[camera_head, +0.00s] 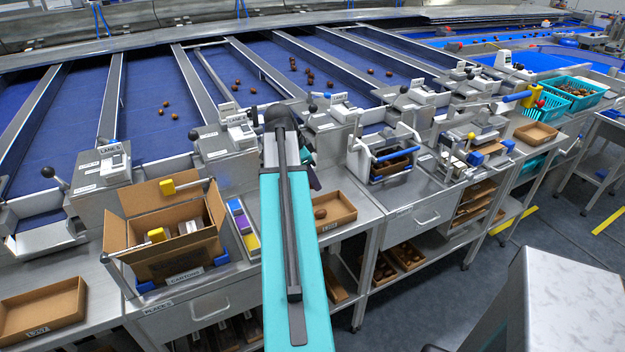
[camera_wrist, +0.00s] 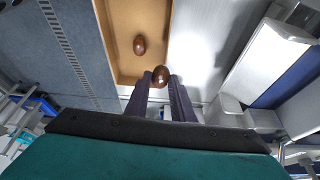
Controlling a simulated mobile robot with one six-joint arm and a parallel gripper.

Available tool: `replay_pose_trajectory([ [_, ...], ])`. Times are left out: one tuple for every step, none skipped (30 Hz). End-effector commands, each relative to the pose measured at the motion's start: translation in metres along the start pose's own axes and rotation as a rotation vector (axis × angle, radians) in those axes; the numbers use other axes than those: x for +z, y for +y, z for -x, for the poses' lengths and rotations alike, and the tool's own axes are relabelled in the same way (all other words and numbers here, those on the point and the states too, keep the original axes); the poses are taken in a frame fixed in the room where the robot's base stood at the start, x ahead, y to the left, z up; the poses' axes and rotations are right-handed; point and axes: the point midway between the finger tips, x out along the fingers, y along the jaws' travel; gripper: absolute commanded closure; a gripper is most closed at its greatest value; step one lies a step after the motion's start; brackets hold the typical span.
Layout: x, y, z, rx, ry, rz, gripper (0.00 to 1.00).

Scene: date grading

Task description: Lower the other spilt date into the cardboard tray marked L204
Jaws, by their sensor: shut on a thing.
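My gripper (camera_wrist: 160,86) is shut on a dark brown, glossy date (camera_wrist: 160,76), which shows between its fingertips in the wrist view. The held date appears over the near right corner of a cardboard tray (camera_wrist: 126,62); its height above the tray is hard to tell. Another brown date (camera_wrist: 140,45) lies on the tray floor, apart from the held one. In the head view the tray (camera_head: 345,219) sits on the steel bench right of my teal arm, with one date (camera_head: 320,213) in it. Its front label is too small to read surely.
Another cardboard tray (camera_head: 66,291) lies at far left. A metal stand with blue handles (camera_head: 362,150) is right of the tray. Loose dates lie on the blue lanes behind.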

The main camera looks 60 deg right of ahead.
Motion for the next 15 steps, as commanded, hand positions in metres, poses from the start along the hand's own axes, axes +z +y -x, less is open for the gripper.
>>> replay_pose_trajectory([
  [0.000,0.000,0.000,0.000,0.000,0.000,0.86],
  [0.000,0.000,-0.001,0.000,0.000,0.000,0.86],
  [0.001,0.000,-0.002,0.000,0.000,0.000,0.86],
  [0.001,0.000,-0.002,0.000,0.000,0.000,0.86],
  [0.001,0.000,-0.003,0.000,0.000,0.000,0.86],
  [0.002,0.000,-0.004,0.000,0.000,0.000,0.86],
  [0.002,0.000,-0.005,0.000,0.000,0.000,0.86],
  [0.003,0.000,-0.006,0.000,0.000,0.000,0.86],
  [0.003,0.000,-0.007,0.000,0.000,0.000,0.86],
  [0.004,0.000,-0.008,0.000,0.000,0.000,0.86],
  [0.004,0.000,-0.009,0.000,0.000,0.000,0.86],
  [0.004,0.000,-0.011,0.000,0.000,0.000,0.86],
  [0.005,0.000,-0.011,0.000,0.000,0.000,0.86],
  [0.005,0.000,-0.012,0.000,0.000,0.000,0.86],
  [0.006,0.000,-0.013,0.000,0.000,0.000,0.86],
])
